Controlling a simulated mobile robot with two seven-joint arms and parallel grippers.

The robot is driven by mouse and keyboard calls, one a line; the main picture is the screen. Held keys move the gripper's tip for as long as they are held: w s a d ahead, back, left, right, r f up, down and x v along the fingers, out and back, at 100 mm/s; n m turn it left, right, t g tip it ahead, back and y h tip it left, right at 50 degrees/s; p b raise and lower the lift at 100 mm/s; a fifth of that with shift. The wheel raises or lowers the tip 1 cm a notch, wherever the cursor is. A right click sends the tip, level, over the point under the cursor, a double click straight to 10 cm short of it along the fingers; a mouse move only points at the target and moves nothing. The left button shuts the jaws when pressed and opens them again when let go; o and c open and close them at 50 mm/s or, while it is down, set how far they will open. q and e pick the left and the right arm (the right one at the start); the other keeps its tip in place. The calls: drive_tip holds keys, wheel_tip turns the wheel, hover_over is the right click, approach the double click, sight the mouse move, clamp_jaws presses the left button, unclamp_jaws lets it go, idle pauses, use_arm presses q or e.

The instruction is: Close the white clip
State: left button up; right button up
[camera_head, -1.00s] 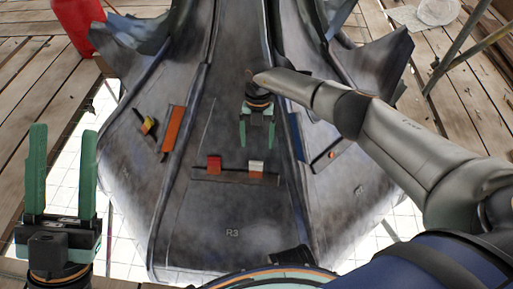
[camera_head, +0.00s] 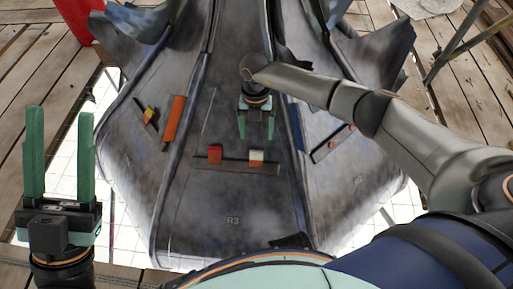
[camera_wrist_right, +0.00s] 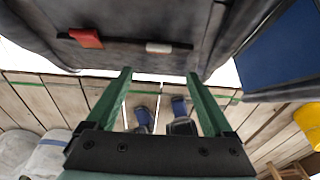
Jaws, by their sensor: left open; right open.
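The white clip (camera_head: 256,156) sits on a dark rail on the grey metal panel, to the right of a red clip (camera_head: 215,153). In the right wrist view the white clip (camera_wrist_right: 158,48) and the red clip (camera_wrist_right: 86,38) show near the top, beyond the fingertips. My right gripper (camera_head: 256,134) is open and empty, just above the white clip in the head view, apart from it in the wrist view (camera_wrist_right: 160,75). My left gripper (camera_head: 60,112) is open and empty at the far left. I cannot tell how far the white clip stands open.
An orange bar (camera_head: 174,119) and a yellow clip (camera_head: 149,114) are on the left panel. A blue strip (camera_head: 296,127) and another rail with a small orange piece are at right. Raised ribs edge the middle panel. Wooden planks (camera_head: 45,60) surround the spire.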

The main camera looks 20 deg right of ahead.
sight(256, 152)
use_arm(q)
wheel_tip(256, 152, down, 6)
drive_tip(key=d+b, duration=0.1)
drive_tip(key=b, duration=0.5)
drive_tip(key=shift+w+f, duration=0.25)
use_arm(e)
drive_tip(key=shift+t, duration=0.7)
drive_tip(key=f, duration=0.7)
drive_tip(key=s+f, duration=0.1)
drive_tip(key=f, duration=0.3)
drive_tip(key=shift+a+f, duration=0.1)
drive_tip(key=shift+a, duration=0.15)
drive_tip(key=c, duration=1.4)
drive_tip(key=shift+w+d+g, duration=0.1)
drive_tip(key=shift+w+g, duration=0.15)
drive_tip(key=shift+g, duration=0.15)
clamp_jaws()
use_arm(q)
drive_tip(key=shift+m, duration=0.3)
use_arm(e)
drive_tip(key=shift+w+d+f+g+y, duration=0.15)
drive_tip(key=shift+w+f+g+y, duration=0.2)
drive_tip(key=shift+g, duration=0.45)
drive_tip(key=shift+g+y, duration=0.25)
drive_tip(key=shift+g, duration=0.05)
drive_tip(key=o, duration=1.4)
unclamp_jaws()
